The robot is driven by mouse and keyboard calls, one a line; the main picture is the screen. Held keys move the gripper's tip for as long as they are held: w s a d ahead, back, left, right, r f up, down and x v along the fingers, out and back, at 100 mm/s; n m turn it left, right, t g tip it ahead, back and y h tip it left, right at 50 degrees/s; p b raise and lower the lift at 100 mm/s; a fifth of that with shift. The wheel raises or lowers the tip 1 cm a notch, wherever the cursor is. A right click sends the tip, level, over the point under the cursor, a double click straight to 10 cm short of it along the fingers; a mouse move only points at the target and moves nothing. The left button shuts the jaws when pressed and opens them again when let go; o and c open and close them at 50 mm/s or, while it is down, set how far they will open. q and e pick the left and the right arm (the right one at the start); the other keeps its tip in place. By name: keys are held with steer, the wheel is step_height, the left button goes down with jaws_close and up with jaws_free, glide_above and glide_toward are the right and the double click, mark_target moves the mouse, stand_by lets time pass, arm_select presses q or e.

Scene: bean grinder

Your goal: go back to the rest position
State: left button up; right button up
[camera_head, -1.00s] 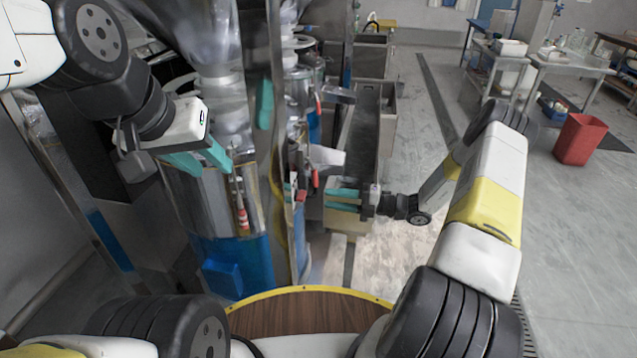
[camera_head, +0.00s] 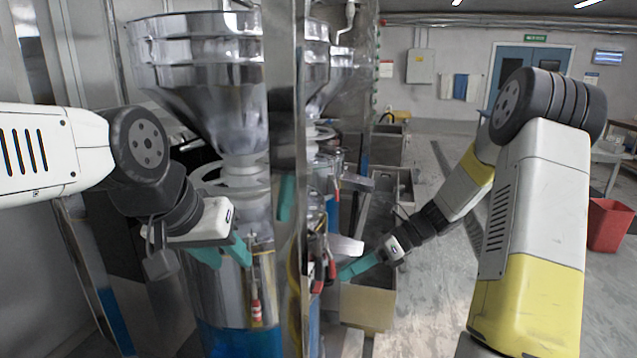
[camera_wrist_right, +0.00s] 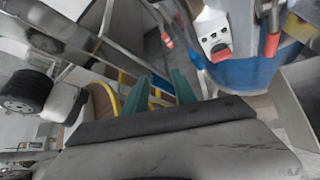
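The bean grinder is a steel machine with a large funnel hopper (camera_head: 200,75) and a blue lower part (camera_head: 240,342). A red-handled lever (camera_head: 256,308) hangs on its front. My left gripper (camera_head: 224,254) is in front of the steel body, left of the lever, with its teal fingers apart and nothing between them. My right gripper (camera_head: 358,267) is right of the steel post, near a white spout (camera_head: 344,246). In the right wrist view its two teal fingers (camera_wrist_right: 160,92) stand apart and empty.
A steel post (camera_head: 286,120) stands between the machine and a second, similar one behind it. Steel bins (camera_head: 385,190) line the aisle behind my right gripper. A red bin (camera_head: 608,225) stands far right. The floor right of the steel bins is open.

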steer(key=s+d+r+n+t+h, duration=0.3)
steer(key=s+r+n, duration=0.5)
steer(key=n, duration=0.3)
steer(key=s+d+r+n+t+h, duration=0.3)
steer(key=s+r+n+h, duration=0.3)
steer(key=s+r+n, duration=0.3)
steer(key=s+n+t, duration=0.1)
steer(key=n, duration=0.2)
steer(key=shift+s+d, duration=0.15)
steer(key=shift+s, duration=0.15)
